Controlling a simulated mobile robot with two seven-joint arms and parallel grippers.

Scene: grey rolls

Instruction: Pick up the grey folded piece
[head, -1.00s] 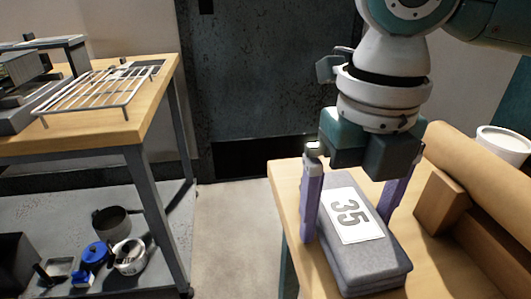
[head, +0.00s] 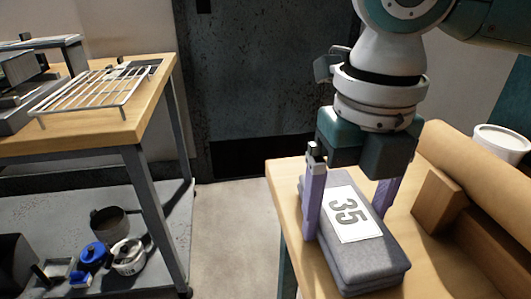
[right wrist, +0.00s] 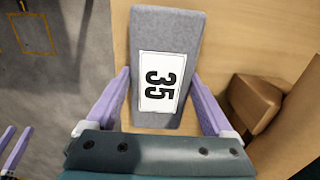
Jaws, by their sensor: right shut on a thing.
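The grey folded piece (head: 372,262) is a thick, soft-looking stack with a white label bearing a black "35". It lies on the wooden table at the right in the head view and also shows in the right wrist view (right wrist: 168,32). My right gripper (head: 347,215) points down over it, with one purple finger on each long side, shut on it. In the right wrist view the fingers flank the label. My left gripper (right wrist: 11,148) shows only at the lower left edge of the right wrist view, its two purple fingers apart, with nothing seen between them.
Brown wooden blocks (head: 438,202) and a large tan roll (head: 470,165) lie right of the piece. A white cup (head: 500,140) stands behind. A bench with a wire rack (head: 95,90) is at the left, with several pots on its lower shelf. Open floor lies between.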

